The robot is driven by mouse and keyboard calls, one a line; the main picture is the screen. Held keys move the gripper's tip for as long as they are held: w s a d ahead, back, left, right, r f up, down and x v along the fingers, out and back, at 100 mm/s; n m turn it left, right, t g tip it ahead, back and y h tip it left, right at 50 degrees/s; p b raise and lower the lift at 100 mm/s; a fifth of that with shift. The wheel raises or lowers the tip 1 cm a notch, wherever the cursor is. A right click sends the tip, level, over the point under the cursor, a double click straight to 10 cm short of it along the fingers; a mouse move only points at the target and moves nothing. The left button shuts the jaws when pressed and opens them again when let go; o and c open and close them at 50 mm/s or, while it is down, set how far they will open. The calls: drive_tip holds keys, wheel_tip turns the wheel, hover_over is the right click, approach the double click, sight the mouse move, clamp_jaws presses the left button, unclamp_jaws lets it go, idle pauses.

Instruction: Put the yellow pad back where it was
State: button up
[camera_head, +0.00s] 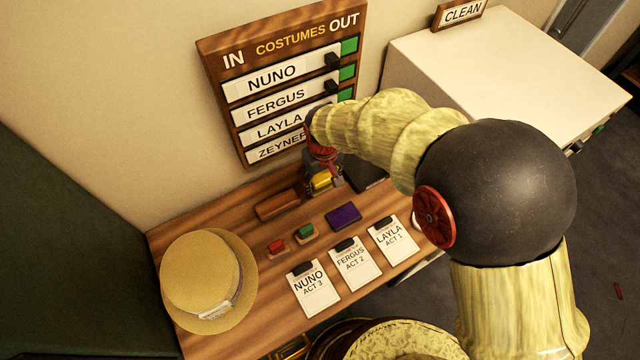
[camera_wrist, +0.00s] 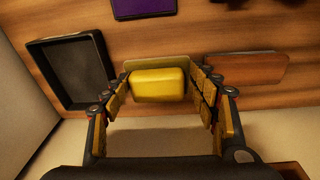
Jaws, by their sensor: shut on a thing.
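The yellow pad (camera_wrist: 158,86) sits between the fingers of my gripper (camera_wrist: 162,76) in the wrist view. A paler yellowish plate shows just behind it. My gripper is shut on the pad. In the head view the yellow pad (camera_head: 321,182) shows in small part under my gripper (camera_head: 322,178), at the back of the wooden table (camera_head: 225,220), below the costumes board. I cannot tell whether the pad touches the table. A black shallow tray (camera_wrist: 70,70), empty, lies left of the pad in the wrist view; the head view shows it (camera_head: 366,172) partly behind my arm.
A brown wooden block (camera_head: 278,204) lies close to my gripper. A purple pad (camera_head: 343,216), a green piece (camera_head: 304,231) and a red piece (camera_head: 277,246) lie nearer the front. A straw hat (camera_head: 208,280) and clipped cards (camera_head: 352,265) take up more room. The board (camera_head: 285,80) hangs behind.

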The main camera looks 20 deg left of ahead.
sight(320, 183)
drive_tip(key=shift+w+a+f, duration=0.4)
drive_tip(key=shift+w+f, duration=0.05)
drive_tip(key=shift+f, duration=0.3)
drive_tip(key=shift+f+b, duration=0.55)
drive_tip(key=shift+f, duration=0.95)
drive_tip(key=shift+f, duration=0.15)
drive_tip(key=o, duration=1.1)
drive_tip(key=shift+o, duration=0.6)
drive_tip(key=r, duration=0.4)
drive_tip(key=s+r+p, duration=0.1)
drive_tip(key=r, duration=0.3)
drive_tip(key=r+p, duration=0.1)
drive_tip(key=r, duration=0.3)
drive_tip(key=shift+s+d+r, duration=0.1)
drive_tip(key=shift+s+d, duration=0.1)
drive_tip(key=shift+d, duration=0.15)
drive_tip(key=shift+d, duration=0.1)
